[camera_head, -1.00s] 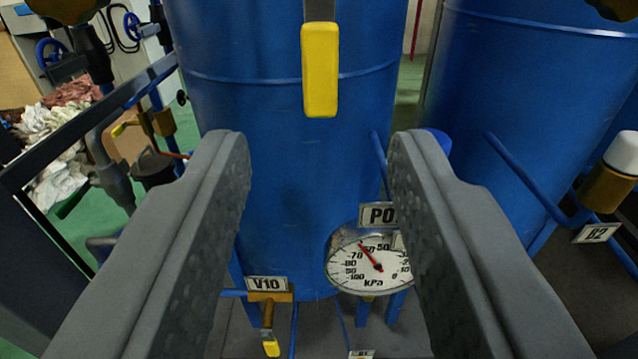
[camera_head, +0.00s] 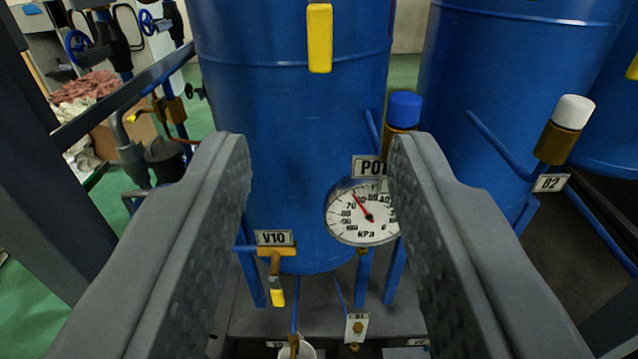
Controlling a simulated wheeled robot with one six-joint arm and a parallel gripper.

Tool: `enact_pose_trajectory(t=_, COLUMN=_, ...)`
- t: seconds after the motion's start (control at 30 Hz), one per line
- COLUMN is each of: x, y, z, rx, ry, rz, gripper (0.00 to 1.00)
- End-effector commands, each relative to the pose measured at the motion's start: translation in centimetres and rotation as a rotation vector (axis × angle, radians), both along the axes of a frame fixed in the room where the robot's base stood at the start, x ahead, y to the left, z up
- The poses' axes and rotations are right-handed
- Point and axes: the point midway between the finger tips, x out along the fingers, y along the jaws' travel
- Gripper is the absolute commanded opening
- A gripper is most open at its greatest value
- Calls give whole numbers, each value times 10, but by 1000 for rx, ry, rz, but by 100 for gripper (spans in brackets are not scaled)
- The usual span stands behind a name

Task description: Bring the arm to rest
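My gripper (camera_head: 318,165) is open and empty, its two grey fingers spread wide in the lower half of the view. Ahead of it, apart from the fingers, stands a large blue tank (camera_head: 290,120). A round kPa gauge (camera_head: 362,212) shows between the fingers, partly hidden by the right one. A valve tagged V10 (camera_head: 275,262) with a yellow handle sits at the tank's lower left. A yellow lever (camera_head: 319,40) hangs at the top of the tank.
A second blue tank (camera_head: 500,80) stands at right, with a white-capped fitting (camera_head: 572,112) near a B2 tag (camera_head: 550,183). A blue-capped fitting (camera_head: 404,110) is between them. A dark frame bar (camera_head: 125,95) crosses at left. Pipes and a valve lie below.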

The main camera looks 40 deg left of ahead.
Motion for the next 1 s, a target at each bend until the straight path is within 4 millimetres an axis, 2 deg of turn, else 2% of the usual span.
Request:
enact_pose_trajectory(t=0.17, x=0, y=0, z=1, rx=0, ry=-3, rz=-2, gripper=38)
enact_pose_trajectory(t=0.27, x=-1, y=4, z=9, rx=-9, ry=-31, rz=-27, gripper=38)
enact_pose_trajectory(t=0.47, x=-14, y=15, z=55, rx=-42, ry=-174, rz=-199, gripper=38)
enact_pose_trajectory(t=0.6, x=-35, y=18, z=87, rx=-56, ry=-252, rz=-358, gripper=38)
enact_pose_trajectory(t=0.73, x=-61, y=19, z=106, rx=-55, ry=-276, rz=-488, gripper=38)
enact_pose_trajectory(t=0.87, x=-91, y=21, z=115, rx=-49, ry=-257, rz=-591, gripper=38)
enact_pose_trajectory(t=1.0, x=-126, y=26, z=113, rx=-38, ry=-196, rz=-662, gripper=38)
